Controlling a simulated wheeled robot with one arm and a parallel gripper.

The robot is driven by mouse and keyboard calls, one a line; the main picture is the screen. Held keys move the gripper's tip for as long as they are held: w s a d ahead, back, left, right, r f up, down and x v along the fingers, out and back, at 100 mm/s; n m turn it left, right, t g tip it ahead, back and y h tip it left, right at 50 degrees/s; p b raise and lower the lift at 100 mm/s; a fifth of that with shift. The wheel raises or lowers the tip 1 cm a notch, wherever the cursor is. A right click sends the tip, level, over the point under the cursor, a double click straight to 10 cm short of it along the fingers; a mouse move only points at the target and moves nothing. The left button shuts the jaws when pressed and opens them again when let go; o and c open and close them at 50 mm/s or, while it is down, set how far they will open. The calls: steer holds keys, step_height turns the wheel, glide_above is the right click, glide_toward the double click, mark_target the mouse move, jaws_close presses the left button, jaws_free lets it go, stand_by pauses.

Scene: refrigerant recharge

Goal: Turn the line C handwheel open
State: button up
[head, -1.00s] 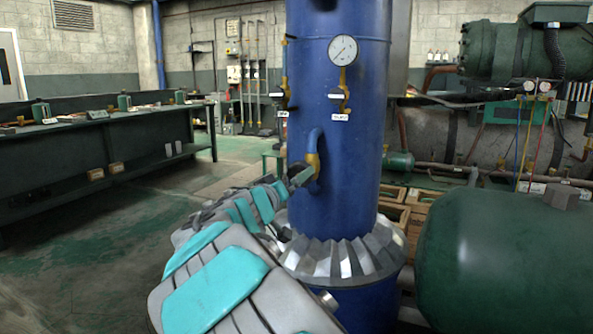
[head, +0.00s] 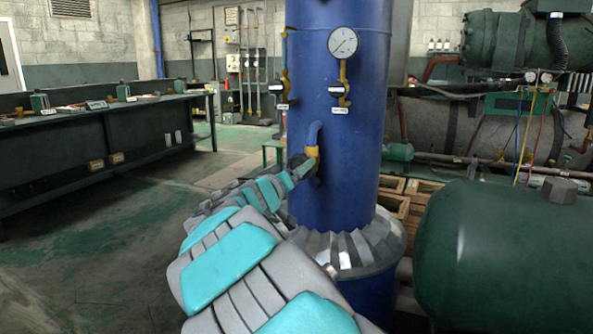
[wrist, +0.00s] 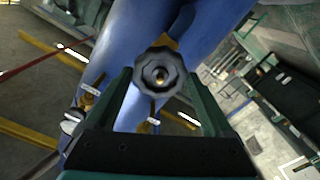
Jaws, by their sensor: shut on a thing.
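A dark, lobed handwheel (wrist: 160,70) with a brassy centre sits between my gripper's (wrist: 163,80) two green jaws in the wrist view. The jaws are shut on its rim from both sides. In the head view, the handwheel (head: 296,161) shows only as a small dark edge beside the yellow valve body (head: 312,152). That valve is on a bent blue pipe (head: 313,132) at the front of the tall blue vessel (head: 338,105). My gripper (head: 304,168) partly hides the wheel there. No line C lettering on it is readable.
A pressure gauge (head: 343,42) and two smaller yellow valves with white tags are above the handwheel. A dark green tank (head: 500,250) stands close at the right. A long workbench (head: 90,150) is at the left, with open floor before it.

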steer(key=shift+f+n+p, duration=0.1)
steer(key=shift+n+p, duration=0.65)
steer(key=shift+n, duration=1.65)
steer(key=n, duration=0.4)
steer(key=shift+n, duration=0.4)
